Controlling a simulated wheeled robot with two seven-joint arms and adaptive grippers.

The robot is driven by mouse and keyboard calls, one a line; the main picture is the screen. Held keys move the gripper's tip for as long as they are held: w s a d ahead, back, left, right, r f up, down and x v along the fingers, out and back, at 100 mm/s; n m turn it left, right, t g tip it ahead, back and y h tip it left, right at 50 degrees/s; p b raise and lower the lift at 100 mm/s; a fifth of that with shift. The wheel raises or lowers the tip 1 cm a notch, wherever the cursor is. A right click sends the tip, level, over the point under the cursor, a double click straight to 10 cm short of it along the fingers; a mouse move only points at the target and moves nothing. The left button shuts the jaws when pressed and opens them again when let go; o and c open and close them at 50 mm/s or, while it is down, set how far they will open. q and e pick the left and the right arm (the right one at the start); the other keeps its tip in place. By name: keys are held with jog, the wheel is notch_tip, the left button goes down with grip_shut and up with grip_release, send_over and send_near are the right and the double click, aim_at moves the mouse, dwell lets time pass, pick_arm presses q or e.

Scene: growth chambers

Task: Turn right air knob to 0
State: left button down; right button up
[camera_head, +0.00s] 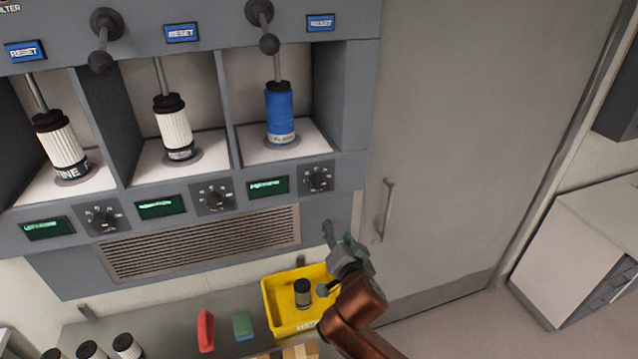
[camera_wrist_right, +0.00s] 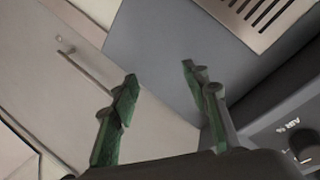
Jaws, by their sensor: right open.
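The right air knob (camera_head: 318,178) is a dark round dial on the grey panel, under the bay with the blue filter (camera_head: 281,112). Its pointer setting is too small to read. My right gripper (camera_head: 338,238) is below and slightly right of this knob, apart from it, in front of the panel's lower right corner. In the right wrist view its green fingers (camera_wrist_right: 158,80) are spread with nothing between them. That view shows a panel marked "AIR" (camera_wrist_right: 288,127) at the lower right, with part of a dark knob (camera_wrist_right: 303,148) at the edge. My left gripper is not in view.
Two similar knobs, middle (camera_head: 215,197) and left (camera_head: 103,218), lie along the panel. A yellow bin (camera_head: 270,305) holding a dark cylinder stands on the bench below my gripper. A grey door with a handle (camera_head: 386,208) is to the right.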

aim_at(318, 185)
jog(key=s+a+r+m+t+y, duration=0.1)
jog(key=s+a+r+t, duration=0.1)
jog(key=s+r, duration=0.5)
jog(key=s+a+r+m+t+y, duration=0.1)
jog(key=s+r, duration=0.2)
jog(key=r, duration=0.7)
jog(key=shift+m, duration=0.3)
jog(key=p+x, duration=0.2)
jog(key=x, duration=0.5)
jog(key=shift+a+r, duration=0.15)
jog(key=shift+r, duration=0.05)
jog(key=shift+c, duration=0.4)
grip_shut()
